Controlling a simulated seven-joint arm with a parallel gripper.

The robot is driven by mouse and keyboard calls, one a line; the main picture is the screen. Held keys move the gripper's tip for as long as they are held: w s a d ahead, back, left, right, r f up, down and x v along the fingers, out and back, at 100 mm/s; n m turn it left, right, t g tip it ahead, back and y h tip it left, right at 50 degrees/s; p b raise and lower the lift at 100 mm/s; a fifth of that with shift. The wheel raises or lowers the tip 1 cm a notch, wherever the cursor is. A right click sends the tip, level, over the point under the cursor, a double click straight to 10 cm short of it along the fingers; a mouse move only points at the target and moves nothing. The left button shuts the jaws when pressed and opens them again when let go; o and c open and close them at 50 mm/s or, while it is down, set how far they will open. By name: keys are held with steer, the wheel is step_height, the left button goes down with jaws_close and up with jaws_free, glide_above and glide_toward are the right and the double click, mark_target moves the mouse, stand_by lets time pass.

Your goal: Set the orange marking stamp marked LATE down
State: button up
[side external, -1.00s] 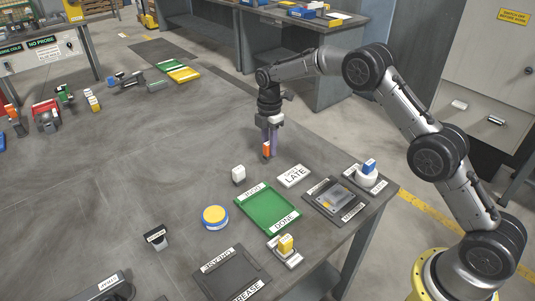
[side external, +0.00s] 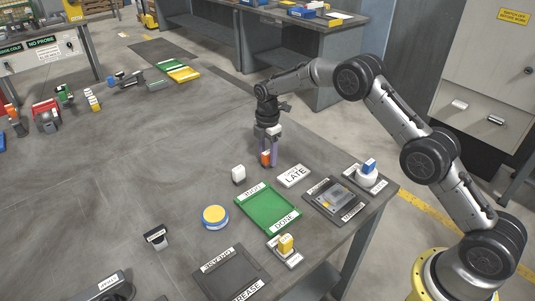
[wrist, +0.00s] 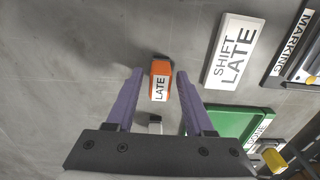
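The orange stamp (side external: 265,158) has a white face marked LATE, readable on the stamp (wrist: 160,88) in the wrist view. It appears to stand on the grey table, though its base is hard to see. My gripper (side external: 271,163) is low over the table with its fingers around the stamp. In the wrist view my gripper (wrist: 160,74) is open, with a gap between the stamp and each purple finger. A white plate (side external: 293,176) lettered SHIFT LATE lies to the right of the stamp, apart from it; it also shows in the wrist view (wrist: 232,50).
A small white block (side external: 238,174) stands at the front left of my gripper. A green tray (side external: 267,213) marked DONE, a yellow-topped round tin (side external: 215,217) and a dark marking tray (side external: 322,207) lie nearer the front.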

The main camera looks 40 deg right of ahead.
mark_target(267, 152)
steer(key=shift+r, duration=0.1)
steer(key=s+r+m+t, duration=0.15)
steer(key=s+r, duration=0.25)
steer(key=r, duration=0.7)
steer(key=s+r+m, duration=0.3)
steer(key=s+r, duration=0.1)
steer(key=r, duration=0.8)
steer(key=s+r+m+t, duration=0.2)
steer(key=s+r+m, duration=0.35)
steer(key=s, duration=0.75)
steer(key=s+f+m, duration=0.1)
steer(key=s+m, duration=0.1)
steer(key=s, duration=0.5)
steer(key=s+f+m+t, duration=0.1)
steer(key=s+f+m, duration=0.1)
steer(key=s, duration=0.5)
steer(key=s+f+m+t, duration=0.1)
steer(key=s+m, duration=0.3)
steer(key=s, duration=0.3)
steer(key=shift+s+d+f, duration=0.15)
steer(key=shift+f, duration=0.05)
